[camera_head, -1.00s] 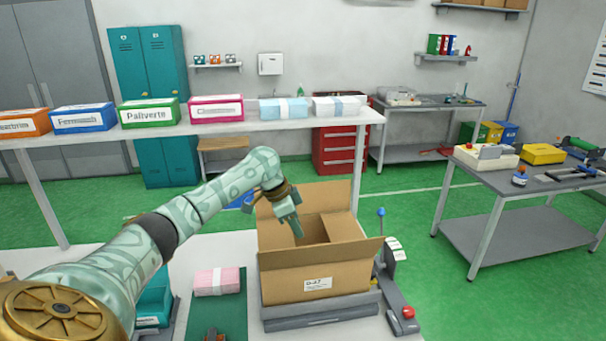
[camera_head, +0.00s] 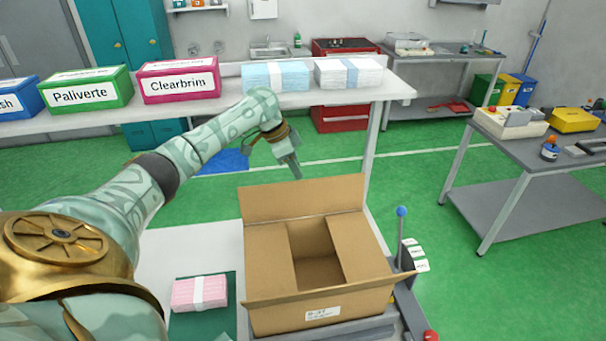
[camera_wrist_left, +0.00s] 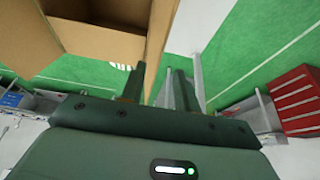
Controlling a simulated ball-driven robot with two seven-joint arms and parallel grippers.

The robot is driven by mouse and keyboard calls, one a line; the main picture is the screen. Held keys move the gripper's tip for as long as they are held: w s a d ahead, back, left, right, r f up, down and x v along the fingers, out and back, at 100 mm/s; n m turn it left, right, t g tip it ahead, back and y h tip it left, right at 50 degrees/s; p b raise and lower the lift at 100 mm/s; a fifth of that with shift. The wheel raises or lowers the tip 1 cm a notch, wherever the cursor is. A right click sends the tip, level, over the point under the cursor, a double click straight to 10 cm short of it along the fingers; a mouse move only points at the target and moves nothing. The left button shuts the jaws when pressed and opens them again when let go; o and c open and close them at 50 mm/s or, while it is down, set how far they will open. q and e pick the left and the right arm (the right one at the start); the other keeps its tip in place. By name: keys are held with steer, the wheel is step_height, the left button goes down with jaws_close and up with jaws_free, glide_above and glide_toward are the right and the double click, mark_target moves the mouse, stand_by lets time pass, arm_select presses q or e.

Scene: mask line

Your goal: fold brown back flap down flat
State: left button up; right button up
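The open brown box (camera_head: 290,308) sits near the table's front, with a white label on its front. Its brown back flap (camera_head: 303,198) stands up at the far edge. The two side flaps (camera_head: 270,258) lie inward with a gap between them, and the front flap (camera_head: 325,287) sticks out toward me. My left gripper (camera_head: 297,176) is at the top edge of the back flap, its tips partly hidden. In the left wrist view its fingers (camera_wrist_left: 162,88) are apart, with brown cardboard close by; contact is unclear. My right gripper is out of view.
A pink banded bundle (camera_head: 200,293) lies on a green mat left of the box. A lever with a blue knob (camera_head: 401,212) stands close on the right. A shelf behind holds coloured boxes (camera_head: 178,80) and paper bundles (camera_head: 275,76).

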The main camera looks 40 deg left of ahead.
mark_target(304, 183)
arm_select(q)
steer(key=x, duration=0.5)
steer(key=shift+d+f+b, duration=0.2)
steer(key=shift+b, duration=0.1)
steer(key=shift+w+f, duration=0.15)
steer(key=shift+f, duration=0.25)
steer(key=shift+d+r, duration=0.1)
jaws_close()
steer(key=shift+s, duration=0.2)
stand_by(0.4)
